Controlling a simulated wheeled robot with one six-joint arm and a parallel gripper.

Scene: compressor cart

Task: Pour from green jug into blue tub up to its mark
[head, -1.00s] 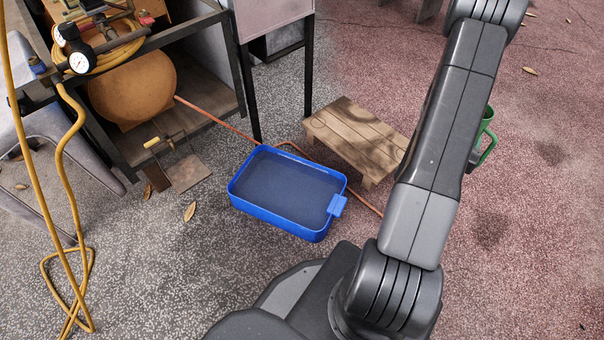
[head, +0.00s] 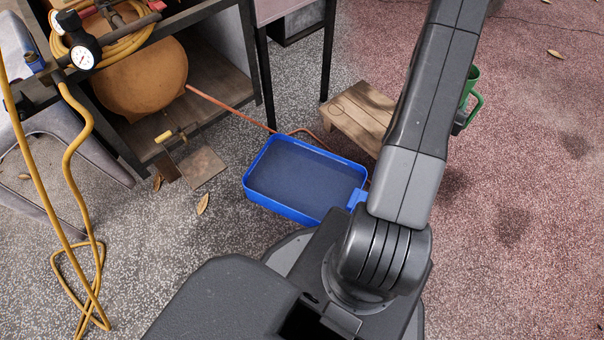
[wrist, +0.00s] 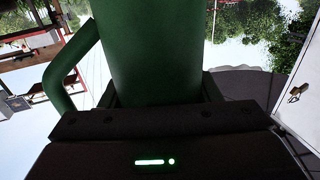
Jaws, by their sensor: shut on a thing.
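The green jug (head: 471,94) shows in the head view at the right, partly hidden behind my arm, with its handle to the right. In the wrist view the jug (wrist: 152,50) fills the middle, with its handle at left. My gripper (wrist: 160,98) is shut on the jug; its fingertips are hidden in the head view. The blue tub (head: 258,204) sits on the ground in front of my base, left of my arm. It looks to hold dark liquid or have a dark floor; I cannot tell which. I see no mark on it. The jug is apart from the tub, to its right.
A low wooden step (head: 360,117) stands behind the tub. An orange hose (head: 232,108) runs behind the tub. The compressor cart with its orange tank (head: 143,80) is at upper left. A yellow hose (head: 75,140) hangs at left. Open ground lies to the right.

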